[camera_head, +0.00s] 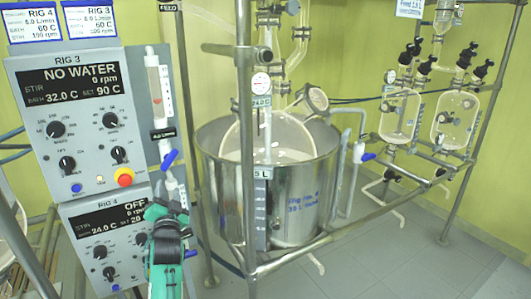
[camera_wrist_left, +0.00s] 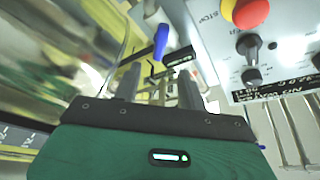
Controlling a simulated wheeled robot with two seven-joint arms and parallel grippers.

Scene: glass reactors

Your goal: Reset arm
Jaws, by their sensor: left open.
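My left gripper (camera_head: 163,212) is green and black and rises from the bottom edge in the head view, in front of the right side of the lower RIG 4 control box (camera_head: 85,222). In the left wrist view the two dark fingers of my left gripper (camera_wrist_left: 158,82) stand apart with nothing held between them. A blue valve handle (camera_wrist_left: 161,41) shows beyond the fingers, apart from them as far as I can tell. My right gripper is in neither view.
The RIG 3 control box (camera_head: 88,127) with a red stop button (camera_head: 124,177) stands above the lower box. A flowmeter (camera_head: 160,90) is beside it. A steel bath (camera_head: 303,188) stands within a pipe frame (camera_head: 245,120). Glass vessels (camera_head: 400,115) hang at right. Floor (camera_head: 420,260) is open at lower right.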

